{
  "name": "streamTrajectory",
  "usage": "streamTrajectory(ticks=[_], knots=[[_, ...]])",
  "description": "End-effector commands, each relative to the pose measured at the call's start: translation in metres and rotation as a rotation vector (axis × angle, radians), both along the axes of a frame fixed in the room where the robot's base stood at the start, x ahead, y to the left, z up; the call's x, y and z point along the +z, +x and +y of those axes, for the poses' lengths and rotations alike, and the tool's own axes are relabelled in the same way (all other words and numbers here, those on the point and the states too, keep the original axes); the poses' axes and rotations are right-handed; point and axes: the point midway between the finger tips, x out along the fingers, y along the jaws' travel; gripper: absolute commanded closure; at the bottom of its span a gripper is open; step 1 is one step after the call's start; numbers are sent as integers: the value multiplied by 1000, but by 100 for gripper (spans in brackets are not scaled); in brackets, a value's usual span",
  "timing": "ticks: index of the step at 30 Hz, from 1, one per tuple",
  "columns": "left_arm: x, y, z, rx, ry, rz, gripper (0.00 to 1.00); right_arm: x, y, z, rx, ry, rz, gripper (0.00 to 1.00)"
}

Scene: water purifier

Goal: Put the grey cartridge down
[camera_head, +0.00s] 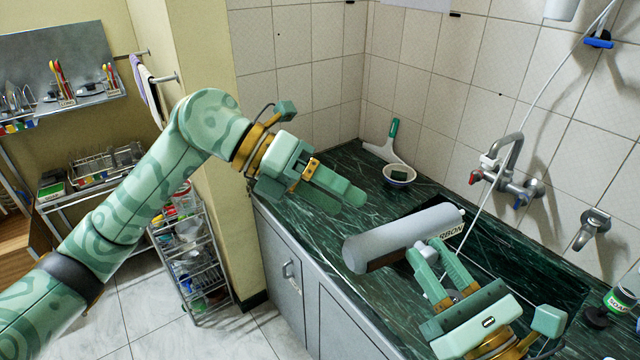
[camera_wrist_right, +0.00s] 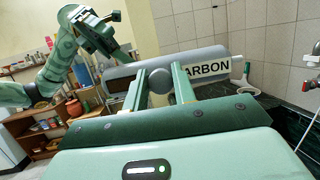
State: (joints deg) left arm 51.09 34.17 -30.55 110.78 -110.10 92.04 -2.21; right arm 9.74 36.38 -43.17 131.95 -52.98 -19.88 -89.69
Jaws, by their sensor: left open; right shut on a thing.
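The grey cartridge (camera_head: 395,237) is a long cylinder with a white label lettered CARBON. It lies roughly level over the green marble counter (camera_head: 300,215), beside the sink. I cannot tell whether it touches the counter. My right gripper (camera_head: 437,258) is shut on its near side. In the right wrist view the cartridge (camera_wrist_right: 207,60) spans across beyond the fingers, with a round grey part between them. My left gripper (camera_head: 338,192) is open and empty over the counter, left of and behind the cartridge; it also shows in the right wrist view (camera_wrist_right: 115,45).
A small bowl (camera_head: 399,174) and a green-handled squeegee (camera_head: 388,143) stand at the back corner. The sink (camera_head: 500,255) lies right of the cartridge, below a faucet (camera_head: 510,165). Counter left of the cartridge is bare.

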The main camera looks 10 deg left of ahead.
Motion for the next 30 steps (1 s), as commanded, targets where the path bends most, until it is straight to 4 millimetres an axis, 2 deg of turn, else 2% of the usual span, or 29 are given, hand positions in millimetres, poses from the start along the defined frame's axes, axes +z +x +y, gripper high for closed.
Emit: streamTrajectory(ticks=[6, 12, 18, 26, 29, 30], knots=[[-23, 1, -42, -3, -5, 4, 29, 1, 0, 0, 0, 1, -1, 97], [-40, 2, -71, 0, -5, 6, 29, 1, 0, 0, 0, 1, -1, 97], [-47, 3, -84, 1, -5, 4, 29, 1, 0, 0, 0, 1, -2, 97], [-48, 3, -85, 1, -4, 2, 29, 1, 0, 0, 0, 1, -2, 97], [-48, 3, -85, 1, -4, 2, 54, 1, 0, 0, 0, 1, -2, 97], [-48, 3, -85, 1, -4, 2, 65, 1, 0, 0, 0, 1, -2, 97]])
